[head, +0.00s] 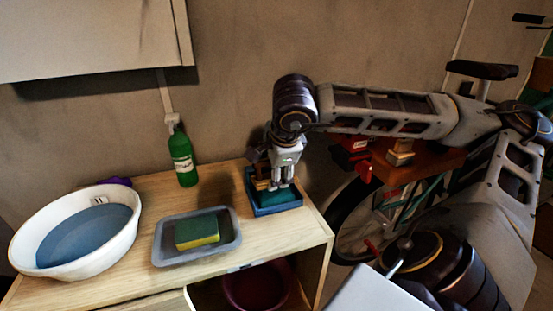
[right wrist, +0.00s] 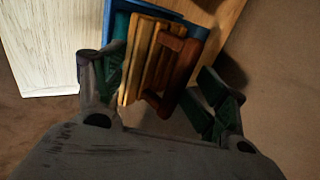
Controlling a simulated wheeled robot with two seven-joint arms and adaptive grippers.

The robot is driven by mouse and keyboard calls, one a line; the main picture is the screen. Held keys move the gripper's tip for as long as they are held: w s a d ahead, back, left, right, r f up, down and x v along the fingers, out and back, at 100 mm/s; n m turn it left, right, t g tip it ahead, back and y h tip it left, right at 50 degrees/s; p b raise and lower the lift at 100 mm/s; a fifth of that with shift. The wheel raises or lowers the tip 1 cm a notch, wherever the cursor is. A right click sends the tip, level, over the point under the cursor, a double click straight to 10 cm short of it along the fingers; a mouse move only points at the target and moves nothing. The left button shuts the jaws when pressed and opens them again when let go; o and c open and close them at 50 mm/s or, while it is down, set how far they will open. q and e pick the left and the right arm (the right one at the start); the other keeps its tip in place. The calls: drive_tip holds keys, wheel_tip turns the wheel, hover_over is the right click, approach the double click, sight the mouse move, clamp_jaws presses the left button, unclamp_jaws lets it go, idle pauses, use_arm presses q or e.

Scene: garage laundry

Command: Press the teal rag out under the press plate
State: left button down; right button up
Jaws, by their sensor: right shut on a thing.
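A blue tray (head: 279,211) stands at the right end of the wooden counter, with the teal rag (head: 287,196) inside it. The wooden press plate (head: 261,173) is at the tray, partly hidden by my right gripper (head: 283,184). My right gripper points down over the tray and is shut on the press plate. In the right wrist view, the slatted plate (right wrist: 148,65) and its reddish-brown handle (right wrist: 178,65) lie between the fingers. Teal cloth (right wrist: 120,27) shows beside the plate there. How much rag lies under the plate is hidden. My left gripper is not in view.
A white basin of water (head: 128,222) stands at the counter's left. A grey tray (head: 170,255) holds a green-and-yellow sponge (head: 198,234). A green bottle (head: 184,160) stands near the wall. A dark red bowl (head: 250,290) sits on the shelf below. A bicycle (head: 345,225) is to the right.

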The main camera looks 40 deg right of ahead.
drive_tip(key=shift+s+a+r, duration=0.25)
drive_tip(key=shift+s+r, duration=0.1)
drive_tip(key=shift+s, duration=0.1)
drive_tip(key=c, duration=0.3)
drive_tip(key=shift+v, duration=5.35)
drive_tip(key=shift+w+d+r, duration=0.1)
drive_tip(key=shift+d, duration=0.05)
